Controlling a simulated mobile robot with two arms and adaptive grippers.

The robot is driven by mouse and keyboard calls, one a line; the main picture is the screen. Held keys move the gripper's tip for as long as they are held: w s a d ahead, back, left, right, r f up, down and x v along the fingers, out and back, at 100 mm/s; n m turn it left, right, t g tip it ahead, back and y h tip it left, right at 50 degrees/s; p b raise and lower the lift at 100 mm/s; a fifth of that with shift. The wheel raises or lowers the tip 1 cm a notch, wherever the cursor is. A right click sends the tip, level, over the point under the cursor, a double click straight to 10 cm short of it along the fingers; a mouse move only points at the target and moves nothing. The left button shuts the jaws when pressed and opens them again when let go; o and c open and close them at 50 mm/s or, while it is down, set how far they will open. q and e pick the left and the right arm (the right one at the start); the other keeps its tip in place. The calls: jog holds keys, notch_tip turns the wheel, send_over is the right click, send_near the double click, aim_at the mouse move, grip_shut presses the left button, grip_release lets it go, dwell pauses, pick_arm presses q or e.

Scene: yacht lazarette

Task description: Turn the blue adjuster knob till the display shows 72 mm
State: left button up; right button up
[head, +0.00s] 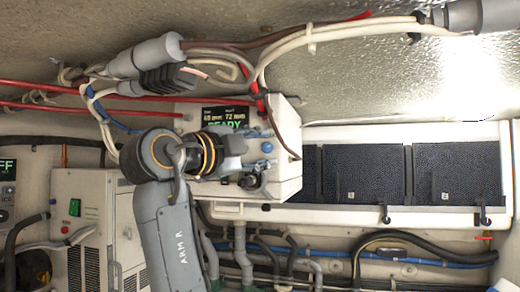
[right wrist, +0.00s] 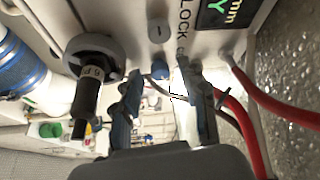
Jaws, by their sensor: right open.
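A white device box (head: 288,122) is fixed to the wall at centre. Its dark display (head: 224,117) shows a left value in mm too small to read surely, "72 mm" at right, and green "READY" below. In the right wrist view only the display's corner (right wrist: 222,14) shows. The blue knob (head: 267,147) is on the box's front; it also shows in the right wrist view (right wrist: 160,68), beyond and between my fingertips. My right gripper (head: 254,147) is open in front of it; contact cannot be told. My left gripper is not in view.
A black lever with a round grey base (right wrist: 92,62) sticks out beside my right fingers. Red hoses (right wrist: 250,115) run on the other side. A grey and white cable bundle (head: 200,62) hangs above the box. Dark-faced panels (head: 375,174) line the wall at right.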

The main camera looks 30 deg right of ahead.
jog(key=v, duration=1.2)
